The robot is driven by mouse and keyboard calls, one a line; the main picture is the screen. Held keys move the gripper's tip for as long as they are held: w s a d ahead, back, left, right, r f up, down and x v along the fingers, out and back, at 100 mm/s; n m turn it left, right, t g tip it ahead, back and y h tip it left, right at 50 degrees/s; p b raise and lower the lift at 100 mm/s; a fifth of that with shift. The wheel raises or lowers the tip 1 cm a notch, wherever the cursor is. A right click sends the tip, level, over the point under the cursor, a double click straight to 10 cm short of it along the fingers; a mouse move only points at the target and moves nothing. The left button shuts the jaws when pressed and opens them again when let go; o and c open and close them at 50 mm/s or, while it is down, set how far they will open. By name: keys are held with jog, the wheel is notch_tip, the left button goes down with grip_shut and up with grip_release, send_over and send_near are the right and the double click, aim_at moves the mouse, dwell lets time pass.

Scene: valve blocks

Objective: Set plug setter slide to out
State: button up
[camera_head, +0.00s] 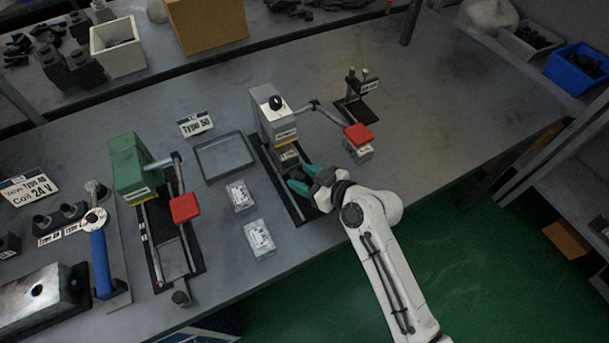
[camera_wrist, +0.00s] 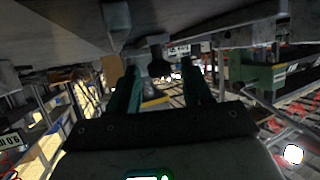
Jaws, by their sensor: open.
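A grey press-like machine (camera_head: 274,118) stands mid-table on a dark base, with a lever ending in a red pad (camera_head: 358,134). Its dark base rail (camera_head: 283,180) runs toward the table's front edge. A green machine (camera_head: 128,163) with another red pad (camera_head: 185,207) and a slide rail stands to the left; which one is the plug setter I cannot read. My gripper (camera_head: 301,184) is open at the front part of the grey machine's rail. In the wrist view my gripper (camera_wrist: 160,88) has its fingers either side of a dark knob-like part (camera_wrist: 158,62); contact is unclear.
Another small box (camera_head: 359,151) sits under the red pad. A small black stand (camera_head: 357,100) is behind. The table's right part is clear.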

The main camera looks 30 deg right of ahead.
jog(key=shift+c, duration=0.5)
grip_shut()
